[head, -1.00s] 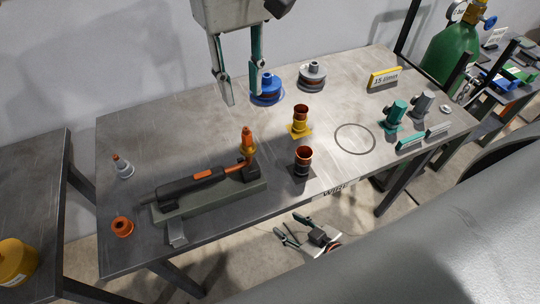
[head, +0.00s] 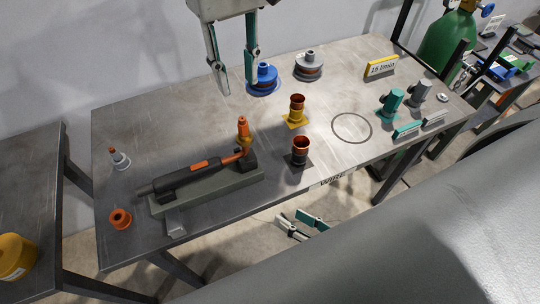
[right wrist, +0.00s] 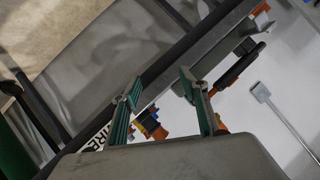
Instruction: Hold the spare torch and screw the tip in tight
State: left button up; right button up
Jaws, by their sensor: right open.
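The spare torch (head: 190,180), a dark body with orange bands, lies in a grey-green stand (head: 225,191) at the table's front left. An orange tip (head: 243,128) stands upright at its neck end; I cannot tell how tightly it sits. My left gripper (head: 238,88) is open and empty above the table's back, behind the tip and beside a blue spool. My right gripper (head: 302,226) is open and empty, low in front of the table's front edge. In the right wrist view its fingers (right wrist: 157,85) are spread, with a dark torch-like shape (right wrist: 237,67) beyond them.
A grey cone with an orange top (head: 119,158) and an orange ring (head: 120,218) sit at the left. A blue spool (head: 263,79), a grey spool (head: 309,65), and copper-topped cups (head: 297,105) (head: 300,151) stand right of the torch.

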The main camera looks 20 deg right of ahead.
notch_tip(320, 180, up, 6)
jog(key=w+a+n+t+y, duration=0.1)
jog(key=w+t, duration=0.1)
jog(key=w, duration=0.1)
jog(key=n+t+y, duration=0.1)
jog(key=n+t, duration=0.2)
jog(key=n, duration=0.3)
send_near(250, 143)
jog(key=x, duration=0.4)
jog(key=shift+w, duration=0.25)
jog(key=shift+x, duration=3.8)
jog(key=shift+f, duration=0.1)
grip_shut()
jog(key=c, duration=0.9)
grip_release()
